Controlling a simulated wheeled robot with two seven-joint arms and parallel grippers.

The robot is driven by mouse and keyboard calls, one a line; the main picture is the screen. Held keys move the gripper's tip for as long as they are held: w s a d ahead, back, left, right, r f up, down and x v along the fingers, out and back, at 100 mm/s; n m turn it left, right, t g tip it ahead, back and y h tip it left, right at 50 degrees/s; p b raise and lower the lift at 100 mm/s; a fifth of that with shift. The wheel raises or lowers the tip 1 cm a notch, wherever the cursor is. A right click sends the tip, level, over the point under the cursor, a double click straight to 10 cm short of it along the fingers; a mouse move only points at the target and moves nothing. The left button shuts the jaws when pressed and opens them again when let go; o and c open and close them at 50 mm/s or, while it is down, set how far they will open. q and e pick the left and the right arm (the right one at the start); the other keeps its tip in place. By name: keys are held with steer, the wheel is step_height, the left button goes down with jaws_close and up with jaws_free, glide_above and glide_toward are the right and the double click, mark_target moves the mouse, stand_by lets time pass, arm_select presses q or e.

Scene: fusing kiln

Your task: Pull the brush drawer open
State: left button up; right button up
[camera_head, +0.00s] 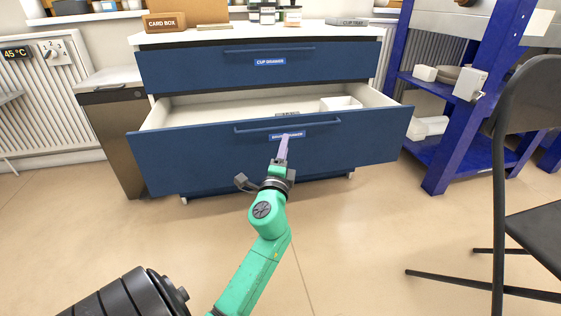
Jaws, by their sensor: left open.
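The brush drawer (190,159) is the lower blue drawer of the cabinet. It stands pulled out, and its pale inside shows with a white box (341,103) and a small grey item in it. Its long blue handle (320,123) runs along the top of the front, above a label that is partly covered. My left gripper (284,148) is in front of the drawer, with its fingers just below the handle in the picture. It is open and holds nothing. I cannot tell whether it touches the front. My right gripper is not in view.
The cup drawer (200,70) above is shut. A card box (165,22) and jars stand on the cabinet top. A dark bin-like unit (115,140) stands at the left, a blue rack (455,150) and black chair (535,190) at the right. The floor in front is clear.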

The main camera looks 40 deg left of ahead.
arm_select(q)
steer(key=v, duration=0.7)
steer(key=shift+b, duration=0.45)
